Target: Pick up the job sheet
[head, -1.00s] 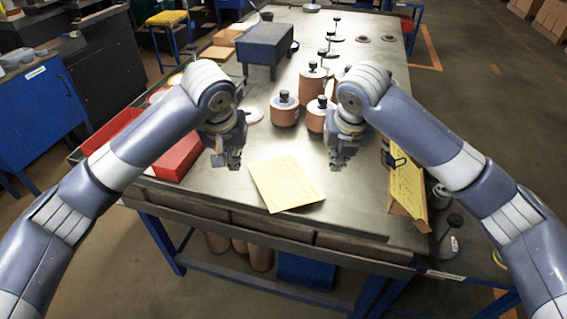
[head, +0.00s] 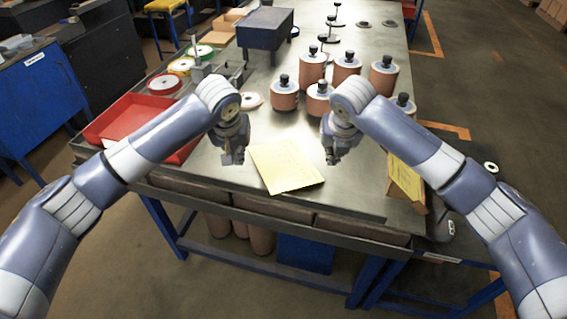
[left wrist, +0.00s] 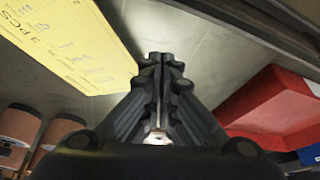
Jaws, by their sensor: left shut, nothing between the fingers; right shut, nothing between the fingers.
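The job sheet (head: 284,166) is a yellow paper lying flat on the metal table near its front edge. It also shows at the upper left of the left wrist view (left wrist: 72,42), with printing and handwritten marks. My left gripper (head: 232,158) is shut and empty, above the table just left of the sheet and apart from it. Its closed fingers fill the middle of the left wrist view (left wrist: 158,65). My right gripper (head: 332,158) is shut and empty, just right of the sheet.
A red tray (head: 108,124) stands at the left edge of the table (head: 225,182). Several brown cylinders with black knobs, including one (head: 284,97), stand behind the sheet. A dark blue box (head: 262,28) stands farther back. The table around the sheet is clear.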

